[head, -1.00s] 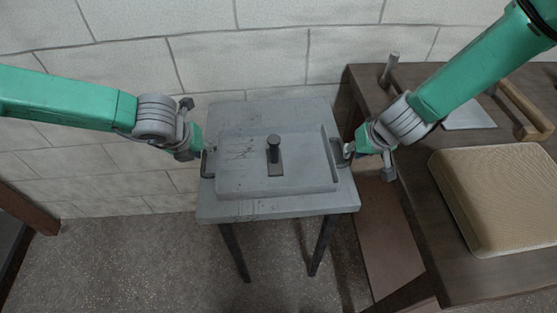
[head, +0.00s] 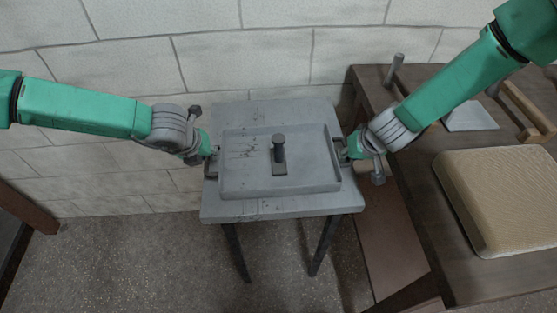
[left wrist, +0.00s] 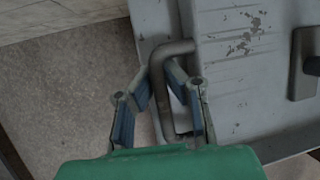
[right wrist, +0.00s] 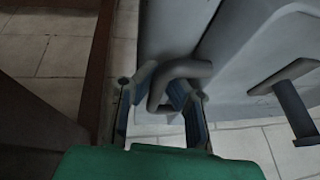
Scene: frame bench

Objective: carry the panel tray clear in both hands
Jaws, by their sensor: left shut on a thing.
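The grey panel tray (head: 237,179) lies on a grey-topped stand (head: 318,208), with a raised rim and a dark upright knob (head: 279,143) in its middle. My left gripper (head: 210,155) is shut on the tray's left handle (left wrist: 160,105), a bent grey bar between its blue-padded fingers. My right gripper (head: 346,155) is at the tray's right handle (right wrist: 160,92). Its fingers stand apart on either side of that handle, and I see no clear grip. The tray appears level and on the stand top; any gap beneath it is not visible.
A dark wooden bench (head: 420,215) stands close on the right, with a tan ribbed cushion-like block (head: 500,200), a grey plate (head: 470,117) and a wooden-handled item (head: 525,105). A block wall (head: 250,55) is behind. Floor (head: 130,255) is open at front left.

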